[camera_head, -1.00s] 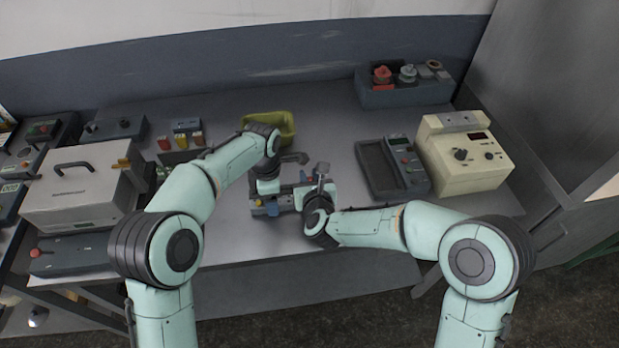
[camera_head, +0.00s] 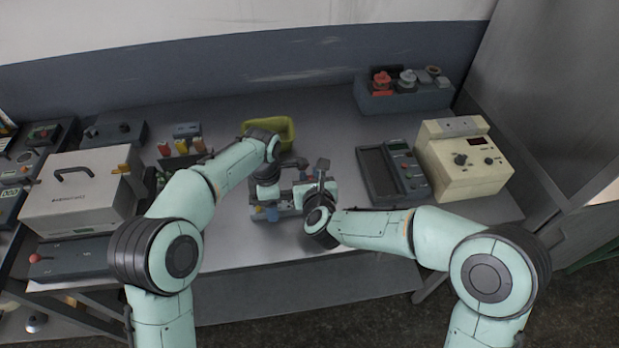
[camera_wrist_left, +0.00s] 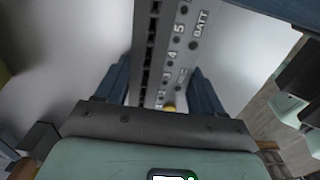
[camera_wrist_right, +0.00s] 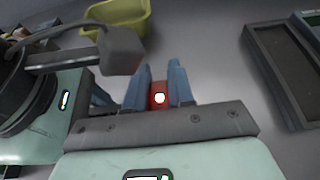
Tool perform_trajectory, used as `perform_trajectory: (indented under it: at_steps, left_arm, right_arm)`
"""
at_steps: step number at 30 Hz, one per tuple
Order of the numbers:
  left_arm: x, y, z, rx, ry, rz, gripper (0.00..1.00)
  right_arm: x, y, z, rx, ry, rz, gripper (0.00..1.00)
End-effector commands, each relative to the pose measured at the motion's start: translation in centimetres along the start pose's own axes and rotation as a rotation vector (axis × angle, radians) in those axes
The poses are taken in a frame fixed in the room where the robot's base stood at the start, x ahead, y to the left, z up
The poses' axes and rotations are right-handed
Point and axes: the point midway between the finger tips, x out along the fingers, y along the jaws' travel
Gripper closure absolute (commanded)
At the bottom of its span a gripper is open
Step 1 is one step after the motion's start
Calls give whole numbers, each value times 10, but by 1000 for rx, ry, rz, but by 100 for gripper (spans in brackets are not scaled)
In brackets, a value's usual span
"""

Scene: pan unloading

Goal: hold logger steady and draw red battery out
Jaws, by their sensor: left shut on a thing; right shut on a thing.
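The logger (camera_head: 288,206) is a grey box at the middle of the bench's front. In the left wrist view its top (camera_wrist_left: 180,50) shows a row of slots, numbers and a BATT label. My left gripper (camera_wrist_left: 160,90) is shut on it, one blue finger on each side. My right gripper (camera_wrist_right: 160,85) is shut on the red battery (camera_wrist_right: 159,97), which has a round white spot. In the head view the right gripper (camera_head: 305,195) is at the logger's right end, and the battery is hidden. I cannot tell whether the battery still touches the logger.
A yellow-green bin (camera_head: 285,130) stands behind the left wrist. A grey tray (camera_head: 375,172) and a cream instrument (camera_head: 465,160) stand to the right. A white case (camera_head: 78,195) stands at left. A box of red and grey parts (camera_head: 405,95) is at the back. Bare bench lies between.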

Motion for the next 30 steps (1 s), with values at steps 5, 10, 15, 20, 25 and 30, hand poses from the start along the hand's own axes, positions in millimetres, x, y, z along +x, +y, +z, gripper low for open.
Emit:
perform_trajectory:
  at_steps: [5, 10, 15, 20, 25, 30]
  left_arm:
    - [0, 0, 0, 1, 0, -1, 76]
    - [0, 0, 0, 1, 1, -1, 76]
    - [0, 0, 0, 1, 1, -1, 77]
    - [2, -1, 0, 1, 3, -3, 78]
    - [3, -1, -1, 1, 6, -6, 78]
    - [4, -2, -2, 0, 8, -9, 5]
  right_arm:
    - [-3, 0, 8, 0, -2, 0, 100]
    - [-6, 0, 14, -1, -3, 0, 100]
    - [-8, 0, 20, 0, -4, 1, 100]
    - [-9, 0, 24, 0, -7, 1, 100]
    - [-10, 1, 26, 0, -12, 1, 100]
    - [-10, 1, 28, 1, -16, 1, 100]
